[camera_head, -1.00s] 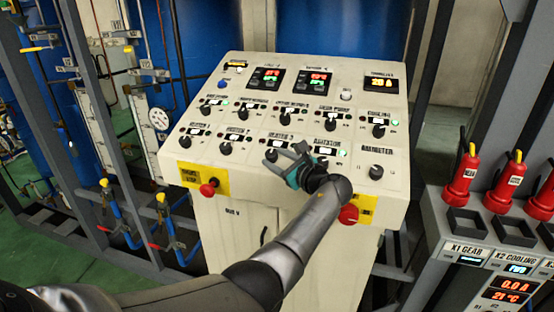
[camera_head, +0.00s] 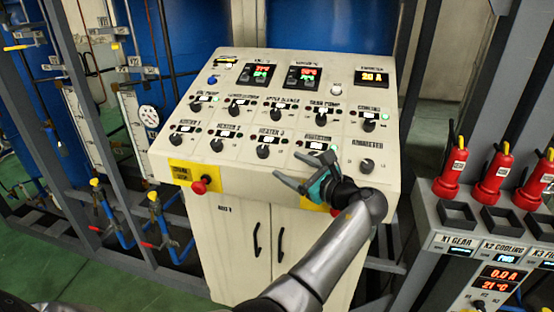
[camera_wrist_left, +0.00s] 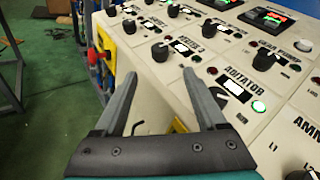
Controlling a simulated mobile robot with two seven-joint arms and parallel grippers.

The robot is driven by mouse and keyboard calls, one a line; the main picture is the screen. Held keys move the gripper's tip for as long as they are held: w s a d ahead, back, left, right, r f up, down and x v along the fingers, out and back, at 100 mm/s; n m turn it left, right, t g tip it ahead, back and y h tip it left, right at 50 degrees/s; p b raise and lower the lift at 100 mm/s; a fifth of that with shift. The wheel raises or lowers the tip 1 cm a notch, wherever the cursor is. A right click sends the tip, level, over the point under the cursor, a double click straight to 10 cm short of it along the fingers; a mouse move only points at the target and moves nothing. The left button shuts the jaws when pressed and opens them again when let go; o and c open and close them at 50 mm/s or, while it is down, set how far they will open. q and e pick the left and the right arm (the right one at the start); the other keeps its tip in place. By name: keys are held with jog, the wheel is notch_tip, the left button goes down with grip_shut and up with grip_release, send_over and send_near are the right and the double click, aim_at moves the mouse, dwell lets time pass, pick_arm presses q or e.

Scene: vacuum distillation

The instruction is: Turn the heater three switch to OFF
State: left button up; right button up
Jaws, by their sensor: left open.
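The heater three switch is a black rotary knob (camera_head: 262,152) in the lower row of the cream control panel (camera_head: 232,178), below its "HEATER 3" label. In the left wrist view the knob (camera_wrist_left: 159,51) is ahead of the fingertips, roughly centred between them. Its pointer direction is hard to read. My left gripper (camera_head: 290,168) is open and empty, just below and right of the knob, apart from it. The gripper also shows in the left wrist view (camera_wrist_left: 159,76). The agitator knob (camera_wrist_left: 218,96) is close beside the right finger there. My right gripper is out of view.
Other knobs crowd the panel, including heater 2 (camera_head: 216,145) and ammeter (camera_head: 367,166). A red emergency button (camera_head: 199,187) juts from the front left. A grey bench with red devices (camera_head: 453,172) stands at right.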

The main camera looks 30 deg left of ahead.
pick_arm(q)
jog(key=v, duration=0.5)
jog(key=shift+d, duration=0.1)
jog(key=s+d+f+h+b, duration=0.1)
jog(key=s+f+h+b, duration=0.2)
jog(key=f, duration=1.1)
jog(key=s+d+f+n+g+h+b, duration=0.1)
jog(key=s+f+h+b, duration=0.2)
jog(key=f, duration=1.1)
jog(key=s+d+f+h+b, duration=0.1)
jog(key=s+f+h, duration=0.3)
jog(key=f, duration=1.1)
jog(key=s+f+n+g+h+b, duration=0.1)
jog(key=s+f+n+b, duration=0.1)
jog(key=s+f+n, duration=0.3)
jog(key=s+f+n+g+h+b, duration=0.2)
jog(key=s+f+n, duration=0.3)
jog(key=s+f, duration=0.7)
jog(key=s+a+f+n+g+h+b, duration=0.1)
jog(key=s+f+n+b, duration=0.2)
jog(key=s+f, duration=0.6)
jog(key=s+n, duration=0.2)
jog(key=s, duration=1.1)
jog(key=shift+s+f+n+g+h, duration=0.2)
jog(key=shift+f+n+g+h, duration=0.1)
jog(key=shift+g, duration=0.1)
